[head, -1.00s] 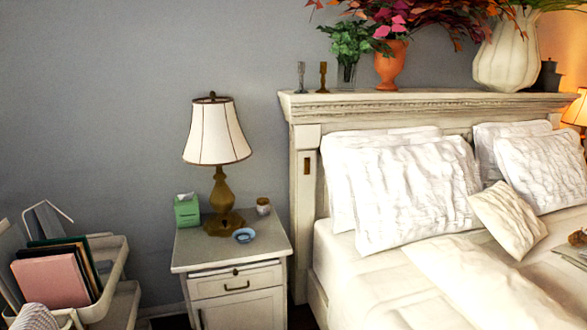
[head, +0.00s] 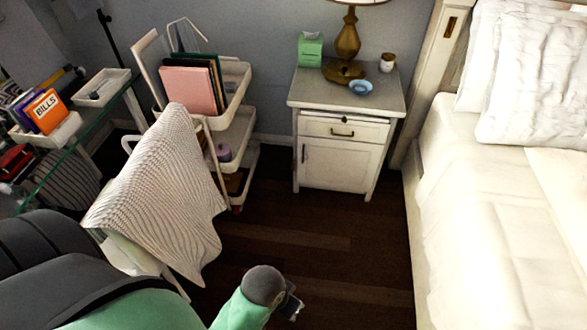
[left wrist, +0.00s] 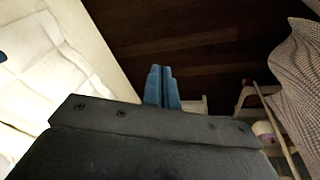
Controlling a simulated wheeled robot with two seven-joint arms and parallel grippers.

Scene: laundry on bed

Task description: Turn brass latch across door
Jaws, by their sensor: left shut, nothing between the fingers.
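The white nightstand (head: 350,110) stands against the wall beside the bed. Below its drawer (head: 345,130) is a closed door (head: 338,166), with a small dark fitting (head: 304,153) near its left edge. I cannot tell whether this fitting is the brass latch. My left gripper (head: 291,304) is low over the floor in front of the nightstand, apart from it. In the left wrist view its two blue fingers (left wrist: 162,86) are together and empty. My right gripper is in neither view.
A chair draped with striped cloth (head: 165,190) stands left of my left gripper, with a white cart (head: 240,130) behind it. The bed (head: 480,210) bounds the right side. Dark wooden floor (head: 330,240) lies clear before the nightstand.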

